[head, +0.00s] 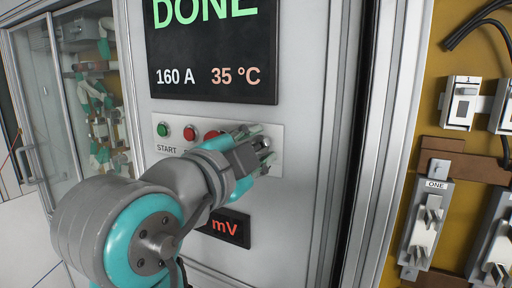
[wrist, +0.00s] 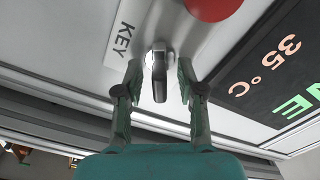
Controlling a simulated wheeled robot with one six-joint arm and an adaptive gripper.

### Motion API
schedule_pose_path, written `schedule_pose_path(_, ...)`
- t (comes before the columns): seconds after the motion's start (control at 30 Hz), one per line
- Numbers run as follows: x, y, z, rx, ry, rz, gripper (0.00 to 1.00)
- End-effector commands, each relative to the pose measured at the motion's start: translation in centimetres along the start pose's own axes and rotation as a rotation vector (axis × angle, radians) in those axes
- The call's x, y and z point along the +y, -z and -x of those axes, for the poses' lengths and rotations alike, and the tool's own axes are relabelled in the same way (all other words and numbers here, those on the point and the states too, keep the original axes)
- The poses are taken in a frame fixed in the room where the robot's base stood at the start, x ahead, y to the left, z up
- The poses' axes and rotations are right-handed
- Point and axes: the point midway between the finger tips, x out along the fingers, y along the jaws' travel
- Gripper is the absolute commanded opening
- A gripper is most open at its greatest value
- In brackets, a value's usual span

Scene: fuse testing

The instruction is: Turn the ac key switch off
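The key switch (wrist: 159,80) is a metal knob with a lever on the light panel, beside the "KEY" label (wrist: 127,38) in the wrist view. In the head view my gripper hides it. My gripper (wrist: 160,75) is open, with one finger on each side of the switch lever and visible gaps between. In the head view my gripper (head: 262,150) is at the right end of the button panel (head: 270,131).
A green START button (head: 162,129) and red buttons (head: 190,133) are left of my gripper. A display (head: 212,60) reading DONE, 160 A and 35 °C is above. An mV display (head: 226,229) is below. Fuse holders (head: 427,225) are on the right.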

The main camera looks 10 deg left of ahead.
Motion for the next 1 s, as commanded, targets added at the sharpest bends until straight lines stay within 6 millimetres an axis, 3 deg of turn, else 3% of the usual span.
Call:
schedule_pose_path(0.23,-0.01,-0.01,-0.06,0.0,0.0,0.0,0.39)
schedule_pose_path(0.4,0.0,-0.01,-0.05,0.0,0.0,0.0,0.0)
schedule_pose_path(1.0,-0.03,-0.04,-0.04,-0.001,-0.001,0.07,0.0)
